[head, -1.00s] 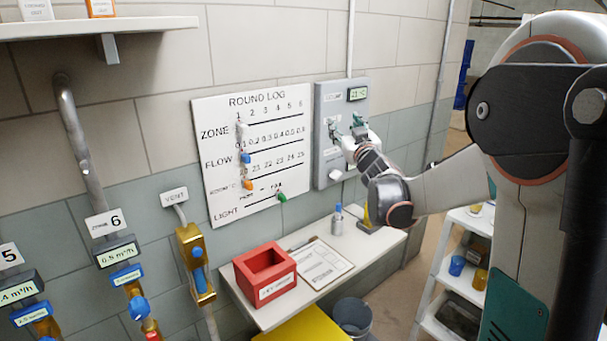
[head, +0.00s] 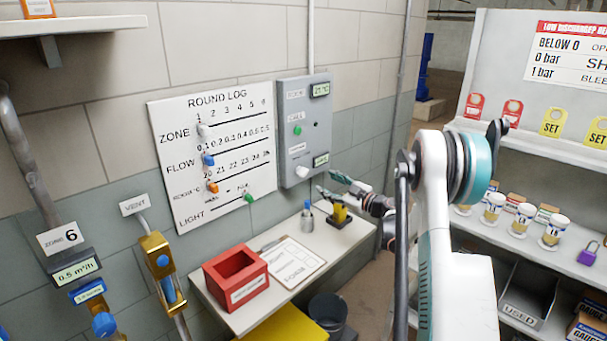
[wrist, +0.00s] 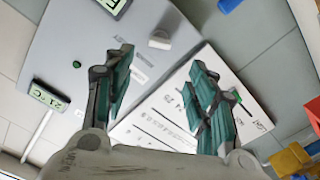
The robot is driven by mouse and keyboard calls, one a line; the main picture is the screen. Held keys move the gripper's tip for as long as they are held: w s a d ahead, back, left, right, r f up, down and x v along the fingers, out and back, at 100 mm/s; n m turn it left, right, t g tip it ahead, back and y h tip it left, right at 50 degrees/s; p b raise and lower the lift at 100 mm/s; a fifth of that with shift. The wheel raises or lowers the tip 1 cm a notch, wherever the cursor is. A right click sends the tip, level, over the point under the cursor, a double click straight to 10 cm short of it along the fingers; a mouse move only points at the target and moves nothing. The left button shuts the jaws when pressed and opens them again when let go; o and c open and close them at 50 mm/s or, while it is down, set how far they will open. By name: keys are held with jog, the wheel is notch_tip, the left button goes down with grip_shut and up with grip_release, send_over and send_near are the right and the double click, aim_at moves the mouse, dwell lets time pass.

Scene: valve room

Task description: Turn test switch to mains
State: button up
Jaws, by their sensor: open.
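A grey control panel (head: 306,135) hangs on the wall right of the round log board. A white knob (head: 302,172) sticks out near its lower left; it also shows in the wrist view (wrist: 160,40). The small labels are too blurred to read, so I cannot tell for sure which control is the test switch or where it points. My gripper (head: 333,186) is open and empty, just right of and a little below the knob in the head view. In the wrist view my gripper's fingers (wrist: 163,78) are spread, with the knob beyond and between them, apart from both.
The panel also bears a green button (head: 297,131) and two displays. The round log board (head: 215,150) is close on its left. Below, a shelf holds a red box (head: 236,277), a clipboard (head: 290,262) and a small bottle (head: 307,221). White shelving (head: 520,150) stands at right.

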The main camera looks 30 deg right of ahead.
aim_at(306, 173)
jog(key=b+x, duration=0.2)
jog(key=x, duration=1.1)
jog(key=shift+b, duration=0.4)
jog(key=shift+c, duration=0.6)
jog(key=c, duration=1)
